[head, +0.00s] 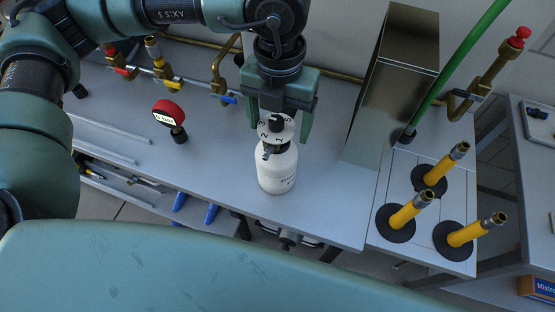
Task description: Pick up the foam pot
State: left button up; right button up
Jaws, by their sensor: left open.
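The foam pot (277,170) is a white bottle with a white dial top, a black knob and a small grey spout. It stands upright on the grey bench near its front edge. My left gripper (277,136) comes down from above, with green fingers on both sides of the pot's dial top. The fingers look apart, with the top between them; I cannot tell whether they touch it. My right gripper is not in view.
A red gauge (168,114) stands to the left on the bench (215,150). A tall metal box (393,85) stands to the right. Several yellow tubes on black discs (396,223) stand further right. Pipes with valves run along the back.

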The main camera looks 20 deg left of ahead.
aim_at(278, 153)
pick_arm(q)
jog(key=f, duration=0.2)
jog(key=f+b, duration=0.1)
jog(key=f, duration=0.1)
jog(key=shift+a, duration=0.25)
jog(key=shift+f, duration=0.3)
jog(key=shift+c, duration=0.3)
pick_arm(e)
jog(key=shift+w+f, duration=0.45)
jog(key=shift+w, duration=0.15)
pick_arm(q)
jog(key=c, duration=1.5)
jog(key=shift+r, duration=0.1)
grip_shut()
